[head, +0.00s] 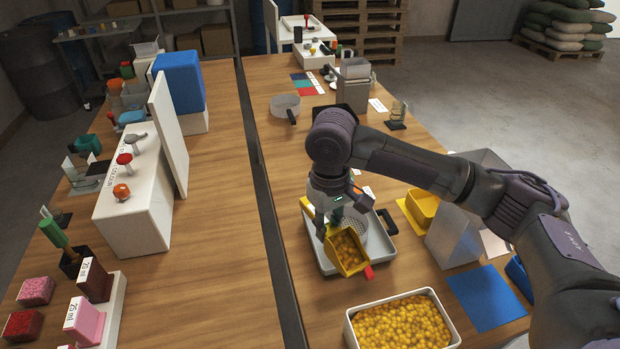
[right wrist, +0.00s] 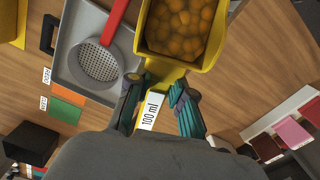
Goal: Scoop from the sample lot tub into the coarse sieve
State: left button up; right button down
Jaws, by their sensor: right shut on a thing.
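My right gripper (head: 334,208) is shut on the yellow scoop (head: 332,256), which is filled with orange-yellow balls. The right wrist view shows the fingers (right wrist: 153,98) on its handle, marked "100 ml". The scoop is over the grey tray (head: 383,248). In the right wrist view, a round perforated sieve (right wrist: 98,60) with a red handle (right wrist: 116,20) lies at the tray, beside the scoop in the picture. The sample lot tub (head: 352,327), white and full of yellow balls, stands in front. My left gripper is not in view.
A yellow container (head: 422,207) and a clear-walled bin (head: 453,237) stand right of the tray. A blue mat (head: 486,297) lies right of the tub. A pan (head: 285,104) is farther back. The wood left of the tray is clear.

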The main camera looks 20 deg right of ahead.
jog(key=w+r+n+p, duration=0.2)
jog(key=w+n+p, duration=0.15)
jog(key=w, duration=0.85)
jog(key=w+d+f+n+p, duration=0.1)
jog(key=w+f+n+p, duration=0.2)
jog(key=n, duration=0.3)
jog(key=shift+w+d+f, duration=0.3)
jog(key=shift+w+f, duration=0.3)
jog(key=shift+f, duration=0.3)
jog(key=shift+n, duration=0.25)
jog(key=shift+p, duration=0.35)
